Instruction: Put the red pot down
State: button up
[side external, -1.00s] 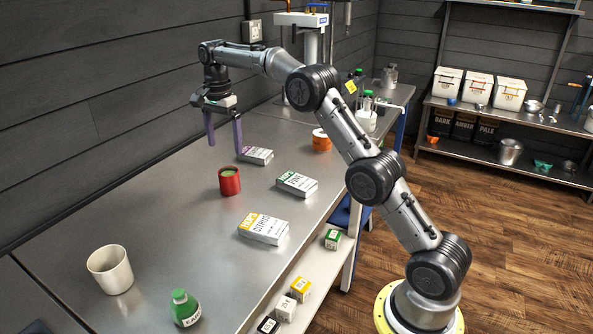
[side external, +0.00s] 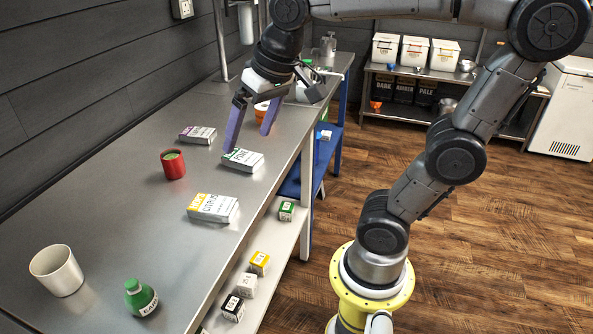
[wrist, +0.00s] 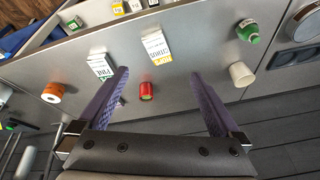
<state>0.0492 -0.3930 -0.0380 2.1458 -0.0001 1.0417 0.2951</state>
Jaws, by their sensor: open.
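The red pot (side external: 173,166) with green contents stands upright on the steel table (side external: 150,220), left of the green-labelled box. It also shows in the wrist view (wrist: 147,91), between and beyond the two fingers. My gripper (side external: 251,142) has its purple fingers spread wide and holds nothing. It is above the table, to the right of the pot and apart from it, near the green-labelled box (side external: 243,160). In the wrist view my gripper (wrist: 165,82) is also open, one finger each side.
A yellow-labelled box (side external: 212,208), a purple-labelled box (side external: 198,135), a white cup (side external: 57,271) and a green bottle (side external: 140,297) stand on the table. An orange roll (wrist: 52,93) is at the left in the wrist view. Small boxes lie on the lower shelf. Bare table surrounds the pot.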

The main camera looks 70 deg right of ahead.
jog(key=s+a+f+n+t, duration=0.1)
jog(key=s+f+n, duration=0.3)
jog(key=s+f, duration=0.2)
jog(key=s, duration=0.2)
jog(key=shift+s, duration=0.4)
